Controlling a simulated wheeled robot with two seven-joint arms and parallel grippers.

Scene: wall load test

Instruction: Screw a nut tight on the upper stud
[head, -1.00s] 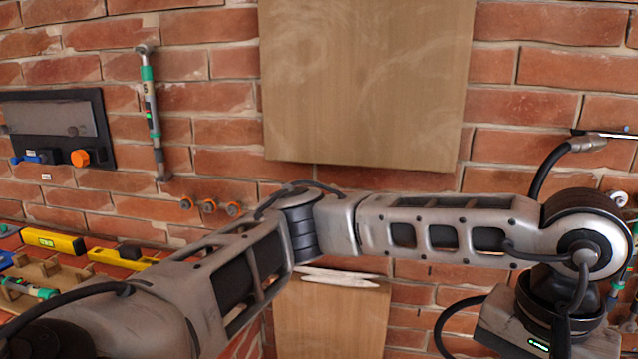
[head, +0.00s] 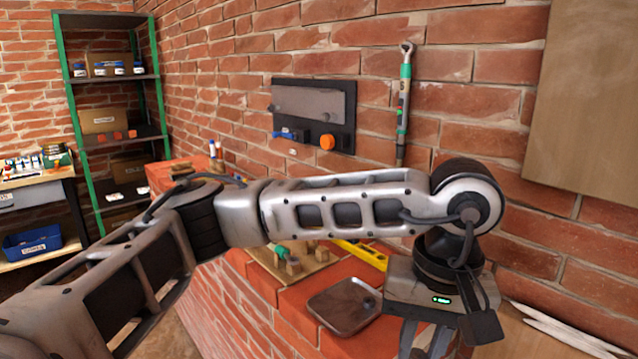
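My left arm crosses the head view from the lower left, and its gripper (head: 428,345) points down at the bottom edge. Two fingers partly show, but their tips are cut off, so I cannot tell how they stand. No stud or nut can be made out for certain. A shallow brown-grey tray (head: 328,302) lies on the brick ledge left of the gripper, with a small dark piece (head: 368,303) on it, too small to identify. A wrench-like tool (head: 404,100) with green bands hangs upright on the wall. My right gripper is out of view.
A dark wall panel (head: 283,88) carries a grey plate, a blue part and an orange knob (head: 327,142). A wooden rack (head: 310,262) and yellow level (head: 362,252) lie behind my arm. A wooden board (head: 585,110) is at right; green-framed shelves (head: 68,100) stand far left.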

